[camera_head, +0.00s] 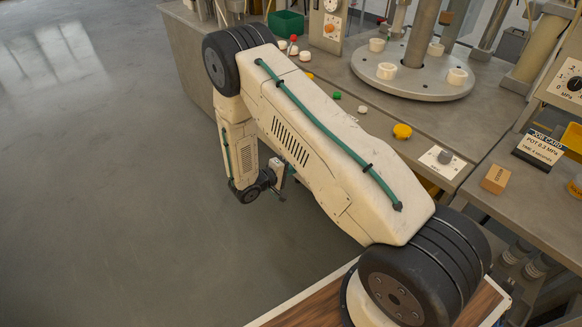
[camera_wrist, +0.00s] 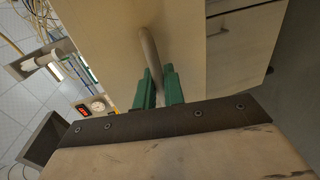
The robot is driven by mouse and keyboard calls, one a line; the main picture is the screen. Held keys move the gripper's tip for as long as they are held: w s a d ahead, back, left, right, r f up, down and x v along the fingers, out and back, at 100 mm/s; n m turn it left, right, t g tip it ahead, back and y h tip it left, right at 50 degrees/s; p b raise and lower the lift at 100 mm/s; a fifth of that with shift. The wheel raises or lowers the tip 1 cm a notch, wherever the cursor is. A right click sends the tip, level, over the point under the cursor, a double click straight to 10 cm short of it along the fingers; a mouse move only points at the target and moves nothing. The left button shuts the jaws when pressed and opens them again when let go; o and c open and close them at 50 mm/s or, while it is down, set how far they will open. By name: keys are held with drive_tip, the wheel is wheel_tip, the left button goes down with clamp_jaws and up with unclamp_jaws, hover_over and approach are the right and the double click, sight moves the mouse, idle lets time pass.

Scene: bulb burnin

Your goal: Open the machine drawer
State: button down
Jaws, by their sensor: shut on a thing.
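In the wrist view, my gripper (camera_wrist: 159,86) has its green fingers closed around a grey bar handle (camera_wrist: 149,46). The handle is fixed to a beige front panel (camera_wrist: 195,62), which looks like the machine drawer's front. Whether the drawer stands open at all, I cannot tell. In the head view, my arm reaches down on the left side of the machine bench, and the drawer and handle are hidden.
A green bin (camera_head: 287,22) stands behind. A job card (camera_head: 541,147) and block (camera_head: 496,178) are right. Floor on the left is clear.

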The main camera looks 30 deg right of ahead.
drive_tip(key=shift+s, duration=0.1)
drive_tip(key=c, duration=1.6)
unclamp_jaws()
drive_tip(key=shift+c, duration=0.2)
drive_tip(key=shift+a, duration=0.1)
drive_tip(key=v, duration=0.7)
drive_tip(key=shift+a, duration=0.35)
